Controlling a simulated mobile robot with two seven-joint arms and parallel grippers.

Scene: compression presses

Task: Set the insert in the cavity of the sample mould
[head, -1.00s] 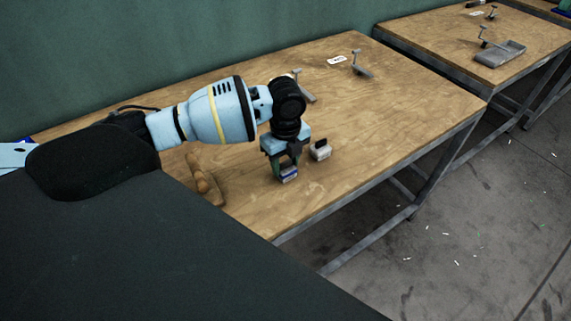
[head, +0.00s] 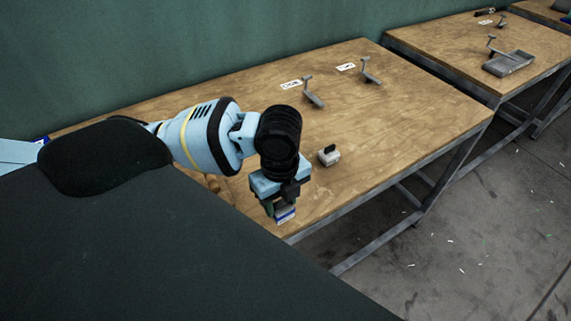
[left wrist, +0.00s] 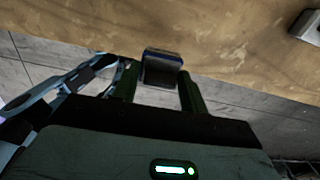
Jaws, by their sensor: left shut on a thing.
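My left gripper (head: 282,207) is shut on a small grey block with a blue edge (head: 286,215) and holds it by the table's front edge. In the left wrist view the block (left wrist: 162,69) sits between the two fingers. A second small grey block with a dark knob on top (head: 330,157) stands on the table, right of and beyond the gripper, apart from it. I cannot tell for sure which block is the insert and which is the sample mould. No open cavity shows clearly. My right gripper is not in view.
Two small grey lever fixtures (head: 313,98) stand at the back of the wooden table (head: 420,115), with white labels (head: 291,84) by them. Another table with a grey tray (head: 508,63) stands to the right.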

